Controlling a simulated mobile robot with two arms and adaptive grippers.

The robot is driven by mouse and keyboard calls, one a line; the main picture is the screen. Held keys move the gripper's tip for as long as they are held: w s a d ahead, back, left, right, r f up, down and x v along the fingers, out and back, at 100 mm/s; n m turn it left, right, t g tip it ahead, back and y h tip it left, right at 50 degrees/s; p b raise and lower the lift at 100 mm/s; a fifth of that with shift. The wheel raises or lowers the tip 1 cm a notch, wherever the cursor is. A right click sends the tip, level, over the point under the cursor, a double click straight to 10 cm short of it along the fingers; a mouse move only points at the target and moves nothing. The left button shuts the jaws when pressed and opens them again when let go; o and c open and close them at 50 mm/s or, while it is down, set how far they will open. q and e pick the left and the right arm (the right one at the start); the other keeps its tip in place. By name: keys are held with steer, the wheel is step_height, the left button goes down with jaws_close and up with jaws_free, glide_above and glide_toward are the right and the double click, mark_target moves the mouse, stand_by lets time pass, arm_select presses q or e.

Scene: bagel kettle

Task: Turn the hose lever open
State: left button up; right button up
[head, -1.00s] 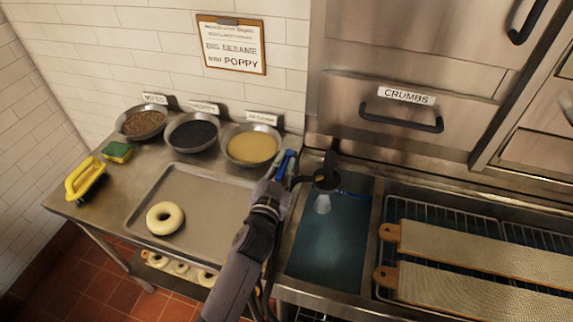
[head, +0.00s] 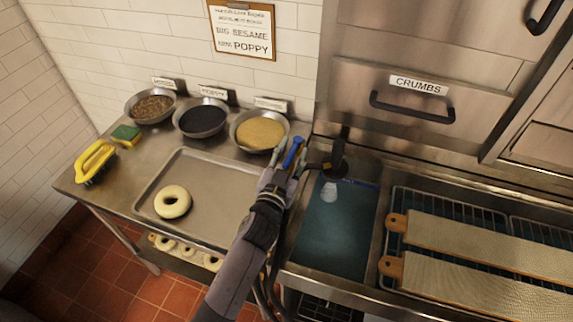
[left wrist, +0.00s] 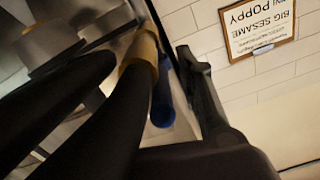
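The blue hose lever (head: 294,152) stands up near the left edge of the sink, beside the dark hose spout (head: 336,166). My left gripper (head: 287,158) is at the lever, with one fingertip on each side of it; the fingers are apart. In the left wrist view the blue lever (left wrist: 163,100) shows beside a dark finger (left wrist: 205,92), next to a tan fitting (left wrist: 143,50). I cannot tell whether a finger touches the lever. My right gripper is not in view.
The sink basin (head: 330,240) holds blue-green water, with a pale patch below the spout. Boards (head: 480,280) lie on the right.

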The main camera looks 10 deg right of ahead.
arm_select(q)
steer(key=v, duration=1.1)
steer(key=shift+s, duration=0.25)
steer(key=shift+a, duration=0.1)
